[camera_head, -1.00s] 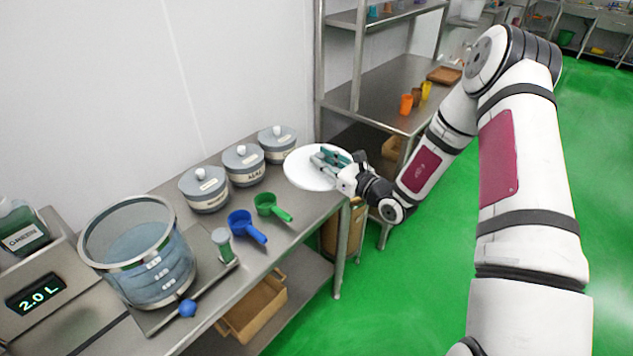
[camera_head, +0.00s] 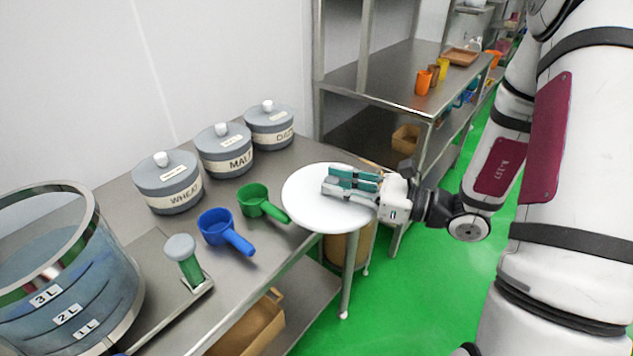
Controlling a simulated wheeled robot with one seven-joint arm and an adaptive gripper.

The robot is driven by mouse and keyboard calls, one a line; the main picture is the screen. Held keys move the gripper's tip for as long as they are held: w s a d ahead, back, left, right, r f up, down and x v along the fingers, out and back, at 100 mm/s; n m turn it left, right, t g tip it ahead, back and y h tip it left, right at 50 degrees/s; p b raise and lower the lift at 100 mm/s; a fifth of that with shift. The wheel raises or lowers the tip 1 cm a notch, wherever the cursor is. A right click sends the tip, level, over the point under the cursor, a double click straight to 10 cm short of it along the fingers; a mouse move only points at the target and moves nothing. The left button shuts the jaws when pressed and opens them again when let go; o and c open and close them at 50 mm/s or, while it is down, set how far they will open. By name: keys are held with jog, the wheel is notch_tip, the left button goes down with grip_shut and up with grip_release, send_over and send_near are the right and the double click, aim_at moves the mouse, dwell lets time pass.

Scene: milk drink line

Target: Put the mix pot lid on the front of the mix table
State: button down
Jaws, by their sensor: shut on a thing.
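The mix pot lid (camera_head: 318,212) is a flat white disc at the right end of the steel mix table (camera_head: 245,295), partly past its edge. I cannot tell whether it touches the table or hovers just above. My gripper (camera_head: 331,181), with green finger pads, comes from the right over the lid and is shut on it. The fingers hide the part they grip. The clear mix pot (camera_head: 75,290), with litre marks, stands open at the lower left.
Grey canisters marked WHEAT (camera_head: 168,185), MALT (camera_head: 224,152) and a third (camera_head: 270,128) stand along the wall. A shelf rack (camera_head: 385,92) with cups stands behind.

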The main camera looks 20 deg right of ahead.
jog(key=w, duration=0.5)
jog(key=w+d+f, duration=0.1)
jog(key=w, duration=0.4)
jog(key=w+b, duration=0.1)
jog(key=w, duration=0.4)
jog(key=shift+w+d+f, duration=0.25)
jog(key=shift+d, duration=0.1)
jog(key=shift+f, duration=1.75)
jog(key=shift+f+b, duration=0.1)
jog(key=shift+b, duration=0.2)
jog(key=shift+f+b, duration=0.3)
jog(key=shift+f, duration=0.15)
jog(key=shift+f, duration=0.1)
jog(key=c, duration=1.4)
grip_release()
jog(key=shift+o, duration=0.2)
